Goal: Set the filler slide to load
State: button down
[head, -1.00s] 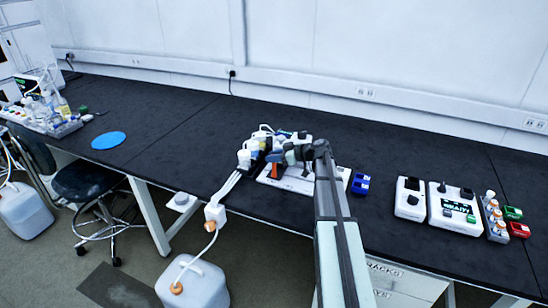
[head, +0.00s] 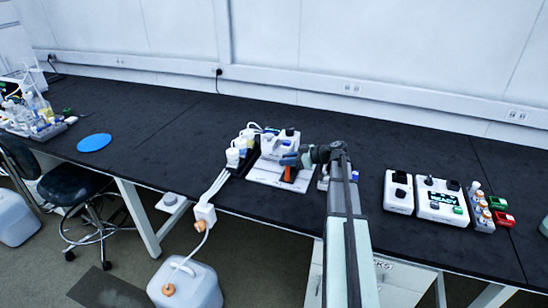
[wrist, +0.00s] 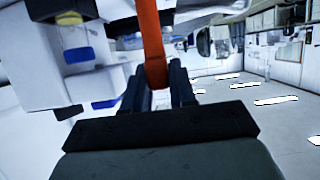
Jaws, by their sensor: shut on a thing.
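A white filler unit (head: 272,148) stands on a white base plate (head: 262,176) in the middle of the bench. An orange handle (head: 288,174) shows at its front. My gripper (head: 291,161) reaches it from the right. In the wrist view the two dark fingers (wrist: 158,92) are shut on the orange handle (wrist: 152,45), which runs upward from between them. White parts of the unit with blue pieces (wrist: 78,55) are close on the left there. I cannot make out which part is the slide or any load marking.
White boxes (head: 398,192), one with a screen reading READY (head: 444,198), stand to the right. A blue disc (head: 94,142) lies far left. The bench between disc and unit is clear.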

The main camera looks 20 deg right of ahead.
jog(key=shift+s+d, duration=1.75)
jog(key=shift+s, duration=0.05)
jog(key=c, duration=1)
grip_release()
jog(key=shift+d, duration=0.1)
jog(key=v, duration=1.3)
jog(key=shift+s+d+r, duration=0.2)
jog(key=shift+s, duration=0.05)
